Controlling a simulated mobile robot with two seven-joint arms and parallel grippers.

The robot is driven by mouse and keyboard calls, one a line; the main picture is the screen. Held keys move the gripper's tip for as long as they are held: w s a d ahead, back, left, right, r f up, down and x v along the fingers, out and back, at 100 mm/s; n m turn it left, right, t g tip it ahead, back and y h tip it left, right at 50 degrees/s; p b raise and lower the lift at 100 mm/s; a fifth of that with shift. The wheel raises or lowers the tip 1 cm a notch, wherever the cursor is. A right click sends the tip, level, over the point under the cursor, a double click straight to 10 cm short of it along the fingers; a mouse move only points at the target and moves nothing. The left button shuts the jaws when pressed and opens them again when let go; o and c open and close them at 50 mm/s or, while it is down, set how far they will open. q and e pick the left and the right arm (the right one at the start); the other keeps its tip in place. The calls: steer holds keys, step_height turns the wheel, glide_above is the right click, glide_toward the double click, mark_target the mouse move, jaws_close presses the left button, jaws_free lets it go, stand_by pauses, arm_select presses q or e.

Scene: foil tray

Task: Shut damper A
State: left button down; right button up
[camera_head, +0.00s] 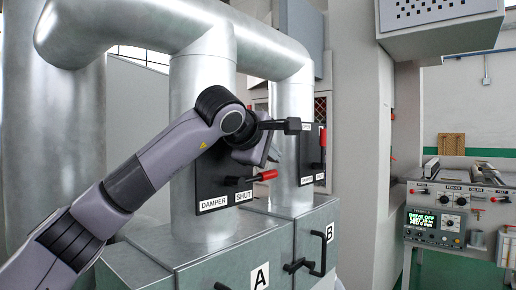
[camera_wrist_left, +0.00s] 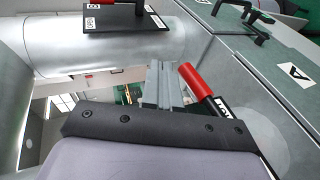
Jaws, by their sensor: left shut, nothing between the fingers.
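Damper A is a black plate (camera_head: 222,165) on the near silver duct, marked DAMPER and SHUT along its bottom edge. Its lever with a red handle (camera_head: 265,176) lies nearly level, pointing right just above the SHUT label. The red handle (camera_wrist_left: 198,82) also shows in the left wrist view, beyond my black gripper housing. My left gripper (camera_head: 290,125) is shut and empty, above the red handle and apart from it in the head view. My arm hides the upper part of the plate. My right gripper is not in view.
Damper B's plate (camera_head: 312,155), with its red handle (camera_head: 323,138) upright, is on the duct just behind. Below are cabinets marked A (camera_head: 260,276) and B (camera_head: 329,233), with a black door handle (camera_head: 300,265). A control panel (camera_head: 437,228) stands at right.

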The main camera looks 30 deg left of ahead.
arm_select(q)
step_height(320, 180, up, 12)
steer(key=s+d+p, duration=0.1)
steer(key=d+p, duration=0.1)
steer(key=shift+d+r, duration=0.15)
steer(key=shift+d, duration=0.05)
stand_by(0.5)
